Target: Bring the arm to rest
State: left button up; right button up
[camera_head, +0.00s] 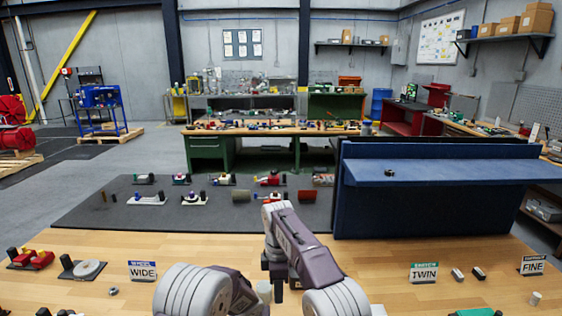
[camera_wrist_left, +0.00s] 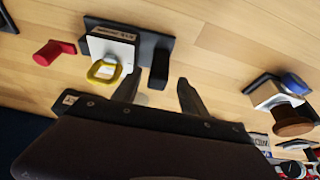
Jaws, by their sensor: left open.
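My right gripper (camera_head: 273,268) hangs down at the end of the folded right arm in the head view, low in the middle over the wooden table (camera_head: 380,265). It is small and dark, and its jaw opening cannot be made out. The left gripper is not clear in the head view.
Signs reading WIDE (camera_head: 143,271), TWIN (camera_head: 424,272) and FINE (camera_head: 532,265) stand on the table. A blue bench (camera_head: 430,205) stands beyond it at right. A dark mat (camera_head: 120,215) with several fixtures lies behind. In the left wrist view, a red piece (camera_wrist_left: 52,53) lies at left.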

jog(key=w+d+r+m+t, duration=0.1)
jog(key=d+r, duration=0.4)
jog(key=r, duration=0.1)
pick_arm(q)
jog(key=s+a+r+n+b, duration=0.1)
jog(key=s+a+r, duration=0.25)
jog(key=r, duration=0.25)
jog(key=s+a+r+n, duration=0.1)
jog(key=s+a+r, duration=0.25)
jog(key=r, duration=0.25)
pick_arm(e)
jog(key=s+d+r+m, duration=0.2)
jog(key=s+d+m, duration=0.1)
jog(key=s+d, duration=0.35)
pick_arm(q)
jog(key=s+a+f+m+g, duration=0.1)
jog(key=s+f, duration=0.1)
jog(key=s, duration=0.6)
jog(key=s+a+f+m+g+b, duration=0.1)
jog(key=s+f+g, duration=0.1)
jog(key=s, duration=0.7)
pick_arm(e)
jog(key=s+d+f+m, duration=0.3)
jog(key=s+f+m, duration=0.4)
jog(key=s, duration=0.2)
jog(key=s+d+f+m, duration=0.4)
jog(key=s+f+m, duration=0.4)
jog(key=s, duration=0.2)
jog(key=shift+f, duration=0.3)
